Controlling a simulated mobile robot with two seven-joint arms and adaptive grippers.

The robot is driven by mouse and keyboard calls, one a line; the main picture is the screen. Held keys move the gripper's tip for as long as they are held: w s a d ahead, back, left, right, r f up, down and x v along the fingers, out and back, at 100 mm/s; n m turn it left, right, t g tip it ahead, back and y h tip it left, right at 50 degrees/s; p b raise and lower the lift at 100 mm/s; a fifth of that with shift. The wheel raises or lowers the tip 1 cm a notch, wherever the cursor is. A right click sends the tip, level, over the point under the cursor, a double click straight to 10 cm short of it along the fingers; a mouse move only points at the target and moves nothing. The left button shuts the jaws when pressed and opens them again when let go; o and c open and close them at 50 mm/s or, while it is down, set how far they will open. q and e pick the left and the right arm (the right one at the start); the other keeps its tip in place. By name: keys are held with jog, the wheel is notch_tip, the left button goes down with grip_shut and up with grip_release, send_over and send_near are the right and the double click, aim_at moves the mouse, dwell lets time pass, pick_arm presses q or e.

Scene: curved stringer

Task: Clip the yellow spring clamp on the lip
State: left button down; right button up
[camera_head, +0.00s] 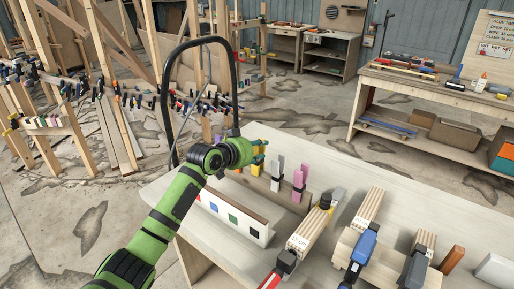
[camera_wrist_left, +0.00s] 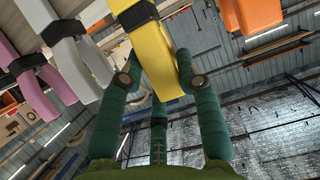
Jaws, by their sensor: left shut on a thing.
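The yellow spring clamp (camera_head: 257,166) stands at the back of the near workbench, in a row with other clamps. My left gripper (camera_head: 261,154) reaches it from the left and is shut on it. In the left wrist view the yellow clamp (camera_wrist_left: 157,50) lies between the green fingers of my left gripper (camera_wrist_left: 160,84), one on each side. A grey-white clamp (camera_head: 278,171) and a pink clamp (camera_head: 300,181) stand to its right. An orange clamp (camera_wrist_left: 246,14) shows in the left wrist view. I cannot tell which edge is the lip. My right gripper is not in view.
A white strip with coloured squares (camera_head: 232,216) runs in front of the clamp row. Wood blocks with clamps (camera_head: 319,228) fill the near workbench's front right. A black hoop (camera_head: 164,100) rises behind my left arm. Wooden frames with many clamps (camera_head: 60,122) stand left.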

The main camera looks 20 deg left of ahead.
pick_arm(q)
jog(key=shift+f, duration=0.1)
dwell(0.3)
jog(key=shift+f, duration=0.55)
jog(key=shift+f+b, duration=0.45)
jog(key=shift+f, duration=0.1)
jog(key=c, duration=0.8)
grip_release()
